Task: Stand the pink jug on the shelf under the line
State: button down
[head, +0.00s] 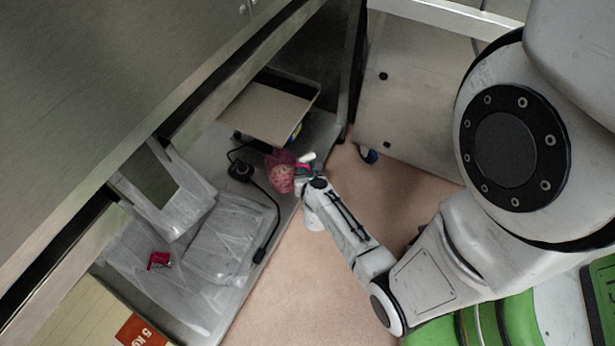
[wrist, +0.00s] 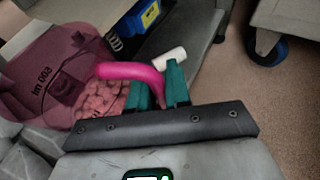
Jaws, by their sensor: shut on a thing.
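The pink jug (head: 282,172) is at the front edge of the grey shelf (head: 225,312) under the line, near the shelf's right end. In the wrist view the jug's body (wrist: 42,72) fills the left side, with dark lettering on it, and lumpy pink stuff shows beside it. My gripper (head: 303,173) is shut on the jug's bright pink handle; its teal fingers show in the wrist view (wrist: 160,84). I cannot tell whether the jug's base touches the shelf.
A black device (head: 240,170) with a cable lies left of the jug. A flat-topped box (head: 268,110) stands behind. Clear plastic bags (head: 230,240) and a small red thing (head: 159,260) take up the left. A wheeled cabinet (head: 415,100) stands right. A short white cylinder (wrist: 170,58) is by my fingers.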

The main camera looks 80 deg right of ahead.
jog(key=shift+d+f+b, duration=0.25)
jog(key=shift+f+b, duration=0.6)
jog(key=shift+f, duration=0.15)
jog(key=shift+d+f+b, duration=0.2)
jog(key=shift+f+b, duration=0.6)
jog(key=shift+f, duration=0.2)
jog(key=shift+w+f, duration=0.1)
jog(key=shift+f, duration=0.1)
jog(key=c, duration=1.1)
grip_release()
jog(key=shift+r, duration=0.2)
